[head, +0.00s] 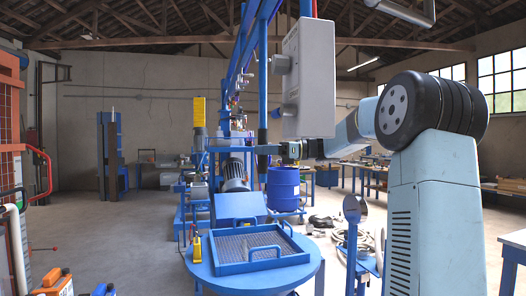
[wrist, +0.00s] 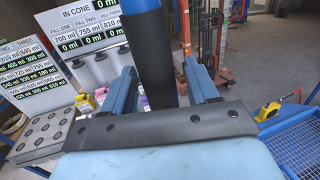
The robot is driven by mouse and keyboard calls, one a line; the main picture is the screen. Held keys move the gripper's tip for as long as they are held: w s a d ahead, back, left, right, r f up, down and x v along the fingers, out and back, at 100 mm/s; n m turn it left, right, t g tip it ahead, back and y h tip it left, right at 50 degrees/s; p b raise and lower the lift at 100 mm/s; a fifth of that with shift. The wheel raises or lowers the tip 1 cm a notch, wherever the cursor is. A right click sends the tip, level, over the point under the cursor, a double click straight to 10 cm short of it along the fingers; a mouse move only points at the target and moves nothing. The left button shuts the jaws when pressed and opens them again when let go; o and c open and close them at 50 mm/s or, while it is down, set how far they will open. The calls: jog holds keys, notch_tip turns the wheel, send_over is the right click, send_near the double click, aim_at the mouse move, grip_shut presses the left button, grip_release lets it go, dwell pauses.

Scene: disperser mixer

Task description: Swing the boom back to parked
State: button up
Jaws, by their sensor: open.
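The blue boom (head: 244,50) runs overhead from the back toward me. A blue upright bar hangs at its near end, with a black grip (head: 262,130) at its lower end. My gripper (head: 268,149) reaches in from the right at the height of this grip. In the wrist view, the black grip (wrist: 152,55) stands between the two blue fingers of my gripper (wrist: 160,68). The fingers are apart, and I cannot tell whether either touches the grip. A grey box (head: 312,80) hangs in front and hides part of the boom.
A round blue table (head: 210,268) with a mesh tray (head: 262,266) stands below the grip. A blue drum (head: 283,188) and a motor (head: 235,174) are behind. Fill-value boards (wrist: 85,45) fill the wrist view's left. Open floor lies at the left.

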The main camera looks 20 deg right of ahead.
grip_shut()
dwell(0.7)
